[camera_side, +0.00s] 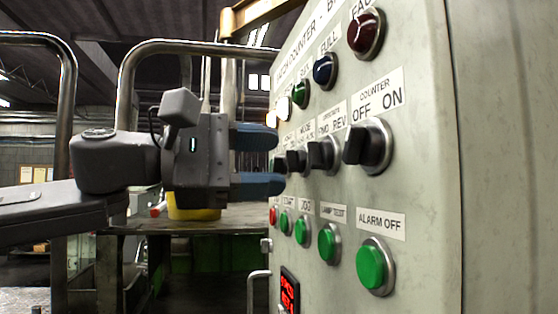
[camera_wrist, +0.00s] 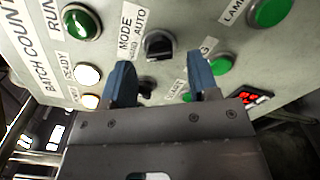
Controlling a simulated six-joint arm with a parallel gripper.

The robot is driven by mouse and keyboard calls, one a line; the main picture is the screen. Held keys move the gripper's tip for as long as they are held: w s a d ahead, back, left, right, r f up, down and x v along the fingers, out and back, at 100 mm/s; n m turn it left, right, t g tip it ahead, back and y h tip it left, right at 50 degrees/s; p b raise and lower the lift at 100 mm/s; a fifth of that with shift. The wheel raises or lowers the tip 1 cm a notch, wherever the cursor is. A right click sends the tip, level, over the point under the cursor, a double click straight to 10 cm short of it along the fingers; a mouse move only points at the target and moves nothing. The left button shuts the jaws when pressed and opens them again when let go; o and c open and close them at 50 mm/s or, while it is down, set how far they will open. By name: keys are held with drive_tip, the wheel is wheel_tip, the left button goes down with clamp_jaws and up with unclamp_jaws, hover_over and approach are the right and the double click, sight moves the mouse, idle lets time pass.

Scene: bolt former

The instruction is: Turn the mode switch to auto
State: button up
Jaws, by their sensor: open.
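The mode switch (camera_wrist: 158,45) is a black knob in a metal ring under a MODE label (camera_wrist: 130,32) reading MANU and AUTO, in the wrist view. In the side view the mode switch (camera_side: 297,161) is in the middle row of knobs. Which way its handle points is hard to tell. My gripper (camera_side: 280,161) is open at the panel's left edge, with one blue finger above the other. In the wrist view my gripper (camera_wrist: 160,62) has its fingertips either side of the image middle, with the mode switch just beyond them. Contact cannot be made out.
The grey panel (camera_side: 425,190) carries a counter knob (camera_side: 368,145) and another knob (camera_side: 320,155) to the right. Coloured lamps (camera_side: 325,70) are above and green buttons (camera_side: 376,265) below. Another dark knob (camera_wrist: 145,88) shows between my fingers. A metal rail (camera_side: 125,75) stands behind.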

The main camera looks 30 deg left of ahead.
drive_tip(key=shift+x, duration=1)
drive_tip(key=c, duration=0.9)
drive_tip(key=shift+m, duration=0.4)
drive_tip(key=m, duration=0.5)
drive_tip(key=shift+m, duration=0.4)
drive_tip(key=m, duration=0.5)
drive_tip(key=shift+r, duration=0.1)
drive_tip(key=shift+m, duration=0.3)
